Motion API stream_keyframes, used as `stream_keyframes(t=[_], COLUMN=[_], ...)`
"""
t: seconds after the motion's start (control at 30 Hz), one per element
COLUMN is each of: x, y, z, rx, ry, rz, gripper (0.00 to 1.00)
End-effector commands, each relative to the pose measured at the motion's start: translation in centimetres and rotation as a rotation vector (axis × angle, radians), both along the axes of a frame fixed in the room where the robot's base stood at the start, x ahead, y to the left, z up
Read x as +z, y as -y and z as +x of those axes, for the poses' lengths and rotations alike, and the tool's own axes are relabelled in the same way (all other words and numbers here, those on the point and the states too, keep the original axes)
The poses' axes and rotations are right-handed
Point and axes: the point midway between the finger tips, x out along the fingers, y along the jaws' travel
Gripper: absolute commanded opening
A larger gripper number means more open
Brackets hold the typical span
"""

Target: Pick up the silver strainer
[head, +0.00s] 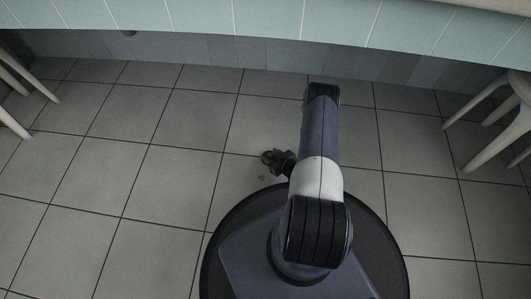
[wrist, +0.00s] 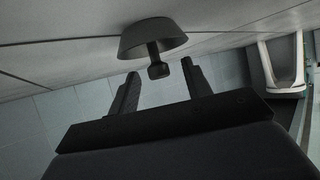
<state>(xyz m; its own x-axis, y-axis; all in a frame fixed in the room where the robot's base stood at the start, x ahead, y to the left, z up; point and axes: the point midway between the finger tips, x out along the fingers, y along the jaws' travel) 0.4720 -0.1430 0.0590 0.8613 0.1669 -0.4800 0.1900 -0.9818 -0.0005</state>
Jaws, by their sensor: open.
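In the head view my gripper (head: 268,158) is a small dark shape left of my arm, above the floor. Beyond the fingers in the wrist view is a grey cone-shaped thing (wrist: 152,38) with a short dark stem and knob.
A counter with a pale tiled front (head: 265,18) runs across the top of the head view; its top is mostly out of view. White stool legs stand at left (head: 28,80) and right (head: 495,130).

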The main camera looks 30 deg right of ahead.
Motion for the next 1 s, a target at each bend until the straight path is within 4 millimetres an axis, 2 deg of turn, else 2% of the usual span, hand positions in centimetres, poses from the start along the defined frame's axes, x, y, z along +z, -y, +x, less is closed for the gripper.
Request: stream_keyframes(t=[0.17, 0.73, 1.0], x=[0.02, 0.04, 0.34], y=[0.01, 0.02, 0.02], z=[0.01, 0.03, 0.04], rx=[0.000, 0.000, 0.000], ry=[0.000, 0.000, 0.000], rz=[0.000, 0.000, -0.001], gripper=[0.46, 0.00, 0.00])
